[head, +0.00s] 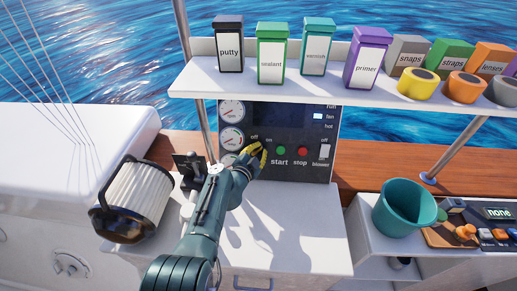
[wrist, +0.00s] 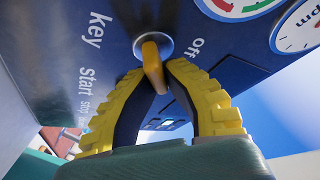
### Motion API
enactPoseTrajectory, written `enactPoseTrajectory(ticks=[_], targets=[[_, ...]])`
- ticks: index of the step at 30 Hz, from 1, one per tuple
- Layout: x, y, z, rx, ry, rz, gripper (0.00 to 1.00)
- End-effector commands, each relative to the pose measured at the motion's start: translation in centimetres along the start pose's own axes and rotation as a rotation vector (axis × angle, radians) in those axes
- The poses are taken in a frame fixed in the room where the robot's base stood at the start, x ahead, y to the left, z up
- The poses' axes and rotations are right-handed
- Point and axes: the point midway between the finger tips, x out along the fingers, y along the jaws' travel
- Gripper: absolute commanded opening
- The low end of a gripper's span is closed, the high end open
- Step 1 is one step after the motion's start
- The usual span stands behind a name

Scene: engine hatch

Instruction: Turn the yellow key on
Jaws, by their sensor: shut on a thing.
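The yellow key (wrist: 153,66) sits in a round silver socket (wrist: 150,46) on the dark control panel (head: 292,115). In the wrist view, "key" is printed to the socket's left and "off" to its right. My gripper (wrist: 157,75) has yellow fingers with dark inner pads, and its fingertips are closed around the key's outer end. In the head view my gripper (head: 259,154) is at the panel, left of the green start button (head: 281,150), below small "off" and "on" labels. The key is hidden there by the fingers. I cannot tell which label the key points to.
A red stop button (head: 303,152) and a white blower switch (head: 324,152) are to the right. Gauges (head: 232,138) are to the left. A shelf (head: 338,92) with boxes overhangs the panel. A filter (head: 135,199) stands left of my arm, a teal bucket (head: 400,210) right.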

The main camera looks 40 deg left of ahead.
Motion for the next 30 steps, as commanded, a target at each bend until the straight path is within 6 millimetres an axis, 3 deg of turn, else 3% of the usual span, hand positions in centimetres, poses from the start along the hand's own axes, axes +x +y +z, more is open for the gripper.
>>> enactPoseTrajectory(ticks=[12,28,29,30], targets=[[-0.05,0.46,0.27,0.165,-0.005,0.080,0.00],[-0.07,0.52,0.29,0.184,-0.005,0.090,0.00],[-0.07,0.53,0.30,0.184,-0.005,0.090,0.16],[-0.07,0.53,0.29,0.184,-0.005,0.090,0.24]])
